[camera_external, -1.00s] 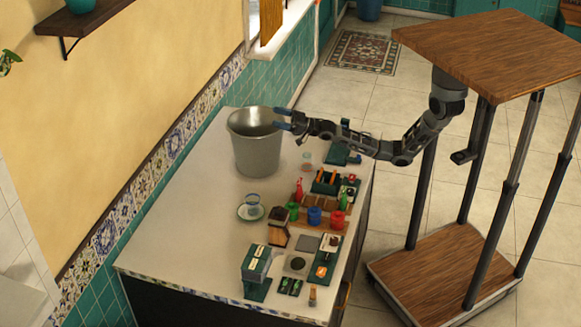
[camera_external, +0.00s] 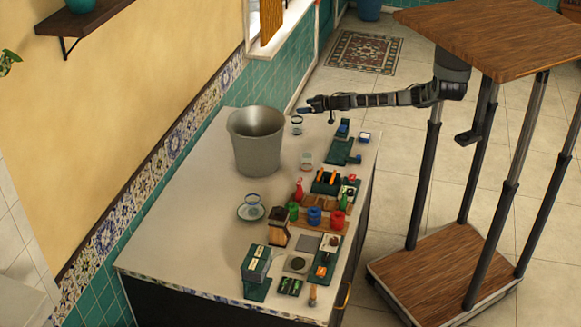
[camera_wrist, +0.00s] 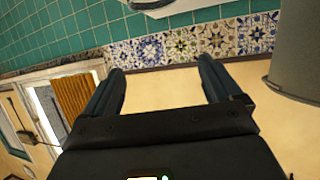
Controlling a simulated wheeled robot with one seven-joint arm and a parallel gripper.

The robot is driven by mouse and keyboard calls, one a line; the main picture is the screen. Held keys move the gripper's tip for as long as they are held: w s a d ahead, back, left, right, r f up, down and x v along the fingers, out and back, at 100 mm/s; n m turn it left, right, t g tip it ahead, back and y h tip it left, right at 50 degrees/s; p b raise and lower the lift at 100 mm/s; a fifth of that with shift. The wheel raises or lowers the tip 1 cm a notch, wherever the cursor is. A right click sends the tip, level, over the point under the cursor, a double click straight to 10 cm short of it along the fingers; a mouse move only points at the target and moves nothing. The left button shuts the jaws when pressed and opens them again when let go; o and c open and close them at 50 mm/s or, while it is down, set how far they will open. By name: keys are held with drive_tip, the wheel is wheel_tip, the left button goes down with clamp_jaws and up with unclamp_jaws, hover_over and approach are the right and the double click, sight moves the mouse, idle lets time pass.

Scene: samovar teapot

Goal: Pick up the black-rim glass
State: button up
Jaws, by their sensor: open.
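A small clear glass with a dark rim (camera_external: 297,124) stands upright on the counter, right of the metal bucket, in the external view. A clear glass with a pale reddish tint (camera_external: 306,160) stands nearer, and a blue-rimmed glass (camera_external: 251,202) sits at a saucer. Rim colours are hard to tell at this size. My gripper (camera_external: 305,109) shows just above and behind the dark-rimmed glass in the picture; its height and depth are unclear. In the wrist view my gripper (camera_wrist: 163,78) is open with nothing between its fingers. No glass is recognisable there.
The large metal bucket (camera_external: 256,145) stands close left of my gripper and shows at the right of the wrist view (camera_wrist: 302,45). Green stands and small boxes (camera_external: 341,150) lie to the right. Coloured jars (camera_external: 315,216) crowd the near right. The counter's left part (camera_external: 190,220) is clear.

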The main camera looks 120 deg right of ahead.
sight(297, 126)
wheel_tip(297, 126, down, 8)
drive_tip(key=b, duration=0.4)
drive_tip(key=shift+w+f, duration=0.1)
drive_tip(key=shift+b+x, duration=0.8)
drive_tip(key=shift+b, duration=0.1)
drive_tip(key=b+x, duration=0.4)
drive_tip(key=shift+b, duration=0.3)
drive_tip(key=shift+w+d+f+b, duration=0.1)
drive_tip(key=shift+w+d+b, duration=0.35)
drive_tip(key=shift+d+b, duration=0.25)
drive_tip(key=shift+c, duration=0.3)
drive_tip(key=c, duration=1)
